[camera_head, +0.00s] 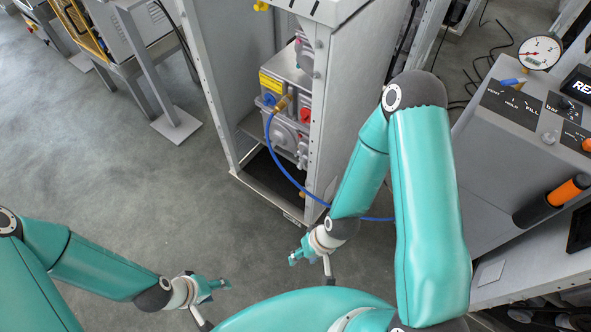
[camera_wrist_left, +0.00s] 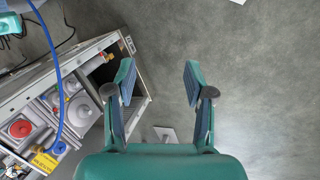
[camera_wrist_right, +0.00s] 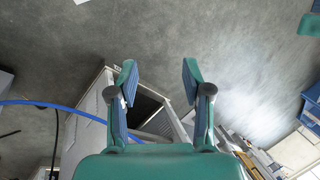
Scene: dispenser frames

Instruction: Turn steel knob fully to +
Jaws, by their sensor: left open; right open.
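A small silver-grey knob (camera_head: 549,137) stands on the sloped top of the grey console (camera_head: 505,158) at the right of the head view. It looks like the steel knob, but a + mark and its exact turn are too small to read. My left gripper (camera_head: 222,286) is open and empty over the floor at lower left, far from the console; its two fingers show apart in the left wrist view (camera_wrist_left: 160,85). My right gripper (camera_head: 296,256) is open and empty in front of the cabinet, also away from the console; its fingers are apart in the right wrist view (camera_wrist_right: 159,80).
The console also carries a dial gauge (camera_head: 540,52), a black VENT/HOLD/FILL plate (camera_head: 512,105) and an orange knob (camera_head: 587,145). An orange-and-black handle (camera_head: 553,200) juts from its side. A blue hose (camera_head: 285,172) hangs from the open cabinet (camera_head: 335,120).

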